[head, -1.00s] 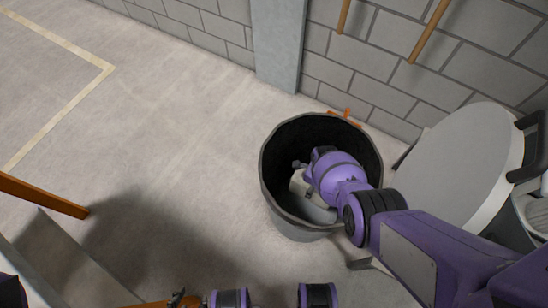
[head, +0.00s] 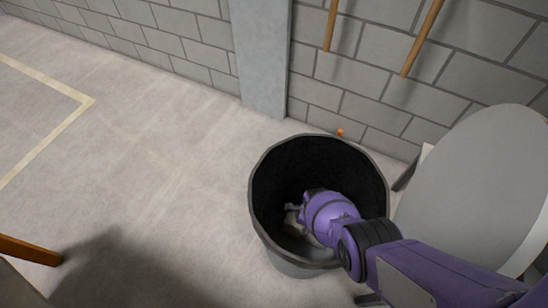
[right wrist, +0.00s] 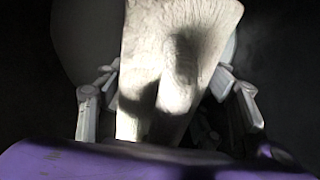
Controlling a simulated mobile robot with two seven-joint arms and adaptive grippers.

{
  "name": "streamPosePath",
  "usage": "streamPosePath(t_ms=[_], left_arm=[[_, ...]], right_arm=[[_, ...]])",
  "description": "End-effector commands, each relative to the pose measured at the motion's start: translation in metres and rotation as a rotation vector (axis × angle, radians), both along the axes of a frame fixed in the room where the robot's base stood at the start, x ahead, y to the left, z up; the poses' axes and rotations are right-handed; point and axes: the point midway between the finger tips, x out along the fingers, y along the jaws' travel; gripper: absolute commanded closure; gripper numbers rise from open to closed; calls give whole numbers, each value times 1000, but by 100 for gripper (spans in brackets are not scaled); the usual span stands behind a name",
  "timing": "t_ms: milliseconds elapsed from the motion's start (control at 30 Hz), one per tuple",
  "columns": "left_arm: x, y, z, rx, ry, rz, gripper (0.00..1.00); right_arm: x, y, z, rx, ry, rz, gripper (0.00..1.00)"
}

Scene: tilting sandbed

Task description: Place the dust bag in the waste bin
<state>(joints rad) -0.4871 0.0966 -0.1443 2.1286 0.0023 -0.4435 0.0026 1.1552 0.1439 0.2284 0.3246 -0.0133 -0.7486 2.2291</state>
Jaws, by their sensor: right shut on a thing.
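The waste bin (head: 262,215) is a dark, round, open-topped bin standing on the floor in the middle of the head view. My purple right arm reaches in over its right rim. My right gripper (head: 292,218) is down inside the bin, and its fingers are mostly hidden there. In the right wrist view the dust bag (right wrist: 165,75), pale and creased, is between the two fingers of the gripper (right wrist: 168,100), which is shut on it. In the head view only a small pale part of the bag shows in the bin. My left gripper is not in view.
A large grey round-topped object (head: 470,185) stands close to the bin's right. A block wall (head: 375,95) with a pillar (head: 260,55) and two wooden handles is behind. The floor (head: 150,160) left of the bin is clear. An orange-brown bar (head: 28,250) shows at lower left.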

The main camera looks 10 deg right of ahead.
Motion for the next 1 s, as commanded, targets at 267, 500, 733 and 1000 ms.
streamPosePath(t_ms=[267,500,733,1000], left_arm=[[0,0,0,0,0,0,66],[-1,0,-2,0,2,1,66],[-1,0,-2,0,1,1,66],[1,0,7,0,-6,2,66]], right_arm=[[4,0,2,0,-7,1,100],[2,0,-2,0,-4,0,24],[2,0,-2,0,-4,0,19],[2,0,9,-1,-4,0,19]])
